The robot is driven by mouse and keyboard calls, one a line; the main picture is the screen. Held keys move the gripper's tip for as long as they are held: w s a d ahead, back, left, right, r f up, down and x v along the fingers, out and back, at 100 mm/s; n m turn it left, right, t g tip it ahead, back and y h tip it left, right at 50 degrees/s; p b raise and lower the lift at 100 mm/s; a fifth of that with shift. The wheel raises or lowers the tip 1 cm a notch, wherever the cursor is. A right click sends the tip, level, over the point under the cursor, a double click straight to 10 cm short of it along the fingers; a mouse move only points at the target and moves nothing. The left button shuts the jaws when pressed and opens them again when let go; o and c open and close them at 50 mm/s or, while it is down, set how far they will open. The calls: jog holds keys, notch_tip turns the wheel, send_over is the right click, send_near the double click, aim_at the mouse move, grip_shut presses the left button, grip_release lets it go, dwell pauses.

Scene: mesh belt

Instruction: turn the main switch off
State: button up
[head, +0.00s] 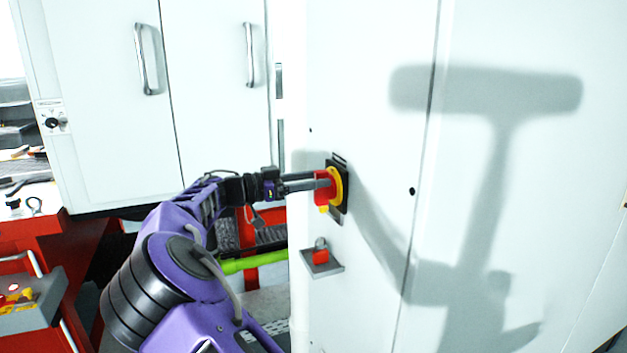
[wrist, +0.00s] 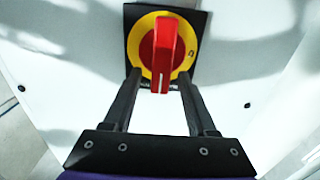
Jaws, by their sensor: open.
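The main switch is a red rotary handle (head: 322,187) on a yellow disc with a black backplate, mounted on the white cabinet panel. In the wrist view the red handle (wrist: 163,58) stands upright in the picture, and a small mark shows at the right of the yellow ring. My gripper (head: 314,182) reaches the handle from the left in the head view. In the wrist view my gripper (wrist: 160,76) is open, with one finger on each side of the handle's lower part. I cannot tell whether the fingers touch it.
A red padlock (head: 320,256) sits on a small grey shelf (head: 330,270) below the switch. White cabinet doors (head: 110,90) with handles stand behind at the left. A red bench (head: 75,245) and a grey control box (head: 30,305) are at the far left.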

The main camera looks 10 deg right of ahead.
grip_shut()
dwell(0.3)
jog(key=shift+w+n, duration=0.1)
jog(key=shift+n, duration=0.2)
jog(key=shift+w+a+f+n+p, duration=0.1)
jog(key=shift+w+f+n+p, duration=0.35)
jog(key=shift+n+p, duration=1.65)
jog(key=shift+w+a+f+n+p, duration=0.1)
jog(key=shift+w+f+n+p, duration=0.3)
jog(key=shift+n, duration=3.3)
jog(key=shift+w+a+f+n+p, duration=0.1)
jog(key=shift+w+f+n+p, duration=0.3)
jog(key=shift+n+p, duration=1.7)
jog(key=shift+s+f+n+b, duration=0.1)
jog(key=shift+n+b, duration=0.7)
jog(key=shift+n, duration=0.1)
